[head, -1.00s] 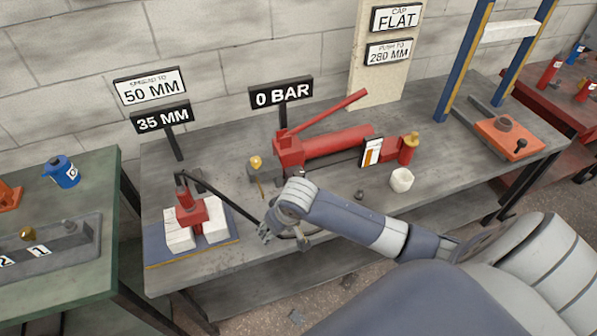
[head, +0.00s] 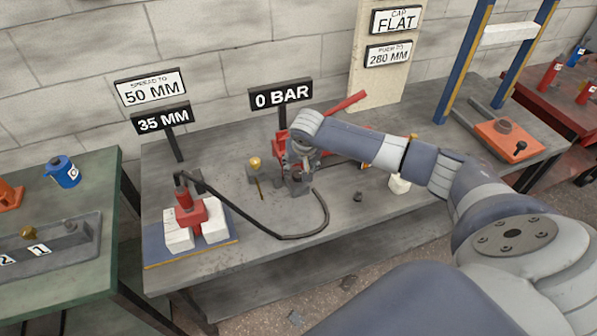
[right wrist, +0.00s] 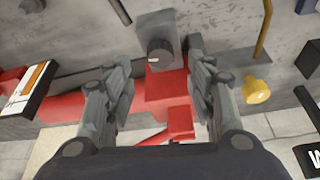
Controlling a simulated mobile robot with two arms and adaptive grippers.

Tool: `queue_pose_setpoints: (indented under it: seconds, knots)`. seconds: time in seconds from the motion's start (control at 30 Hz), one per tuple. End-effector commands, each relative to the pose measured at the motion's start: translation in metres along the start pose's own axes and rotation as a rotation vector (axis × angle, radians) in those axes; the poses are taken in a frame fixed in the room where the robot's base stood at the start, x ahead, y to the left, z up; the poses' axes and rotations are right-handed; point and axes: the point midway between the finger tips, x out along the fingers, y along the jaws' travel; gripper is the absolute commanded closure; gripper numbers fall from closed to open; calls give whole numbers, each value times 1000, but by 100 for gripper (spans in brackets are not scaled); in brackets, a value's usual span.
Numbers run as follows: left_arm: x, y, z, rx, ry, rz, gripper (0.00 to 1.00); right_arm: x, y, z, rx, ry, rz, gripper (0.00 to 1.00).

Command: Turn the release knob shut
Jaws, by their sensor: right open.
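The release knob (right wrist: 158,51) is a dark round knob with a white mark on its face. It sits on a grey block at the end of the red hand pump (right wrist: 166,88) in the right wrist view. My right gripper (head: 299,178) is at the left end of the pump (head: 281,146) in the head view, where it and the arm hide most of the pump. In the right wrist view the open fingers (right wrist: 157,68) stand on either side of the knob, with a gap on both sides. My left gripper is not in view.
A black hose (head: 325,215) curves along the bench front to the red spreader (head: 190,212). A yellow-topped valve (head: 255,164) stands left of my right gripper. The sign (head: 281,94) reads 0 BAR; another (head: 162,120) reads 35 MM. A white cup (head: 399,185) stands to the right.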

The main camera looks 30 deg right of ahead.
Motion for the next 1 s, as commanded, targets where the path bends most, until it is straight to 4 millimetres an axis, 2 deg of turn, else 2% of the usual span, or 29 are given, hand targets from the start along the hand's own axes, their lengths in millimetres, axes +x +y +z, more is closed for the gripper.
queue_pose_setpoints:
  seconds: [0.2,0.4,0.8,0.83,1.0]
  knots:
    - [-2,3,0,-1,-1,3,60,34,0,0,-1,0,1,49]
    - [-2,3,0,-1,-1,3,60,52,-1,0,-3,0,0,49]
    - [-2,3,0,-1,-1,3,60,58,0,0,-3,1,0,49]
    - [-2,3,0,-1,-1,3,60,57,0,0,-3,1,0,51]
    - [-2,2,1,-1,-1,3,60,57,0,0,-3,1,0,90]
